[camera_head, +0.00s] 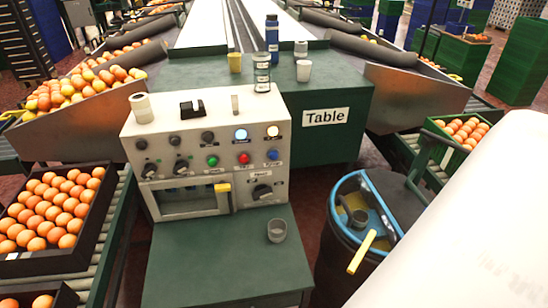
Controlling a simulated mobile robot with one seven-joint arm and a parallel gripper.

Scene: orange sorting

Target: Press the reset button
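A light-coloured control panel (205,137) stands on the green cabinet in the middle. A green button (212,160), a red button (244,158) and a blue button (273,154) sit in a row on its face, with small labels too blurred to read. I cannot tell which one is the reset button. Above them are dark knobs and two lit round lamps (240,134). A large white shape, probably my arm, fills the lower right corner. My gripper is not in view.
A dark bin (345,245) stands to the right. Orange crates (85,248) lie at left.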

